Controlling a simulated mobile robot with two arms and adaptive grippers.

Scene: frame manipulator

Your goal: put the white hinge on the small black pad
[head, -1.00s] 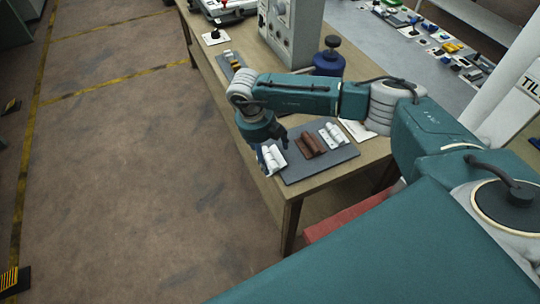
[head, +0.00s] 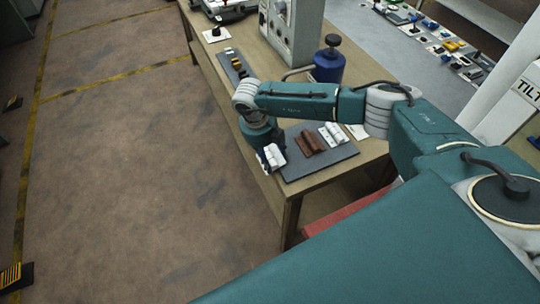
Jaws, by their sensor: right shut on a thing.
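A white hinge (head: 273,156) is at the left end of a dark grey mat near the table's front corner. My right gripper (head: 263,149) comes down on it from above and is shut on it; the fingertips are mostly hidden behind the wrist. I cannot tell whether the hinge still touches the mat. A second white hinge (head: 333,134) lies at the mat's right side. A narrow dark pad (head: 244,74) further back on the table carries small yellow, white and dark pieces; I cannot tell whether it is the small black pad. My left gripper is out of view.
A brown hinge (head: 310,143) lies between the white ones on the mat (head: 318,168). A blue canister (head: 328,66) and a grey machine (head: 291,30) stand behind my right arm. A small white plate with a black knob (head: 216,35) sits further back. Open floor lies left.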

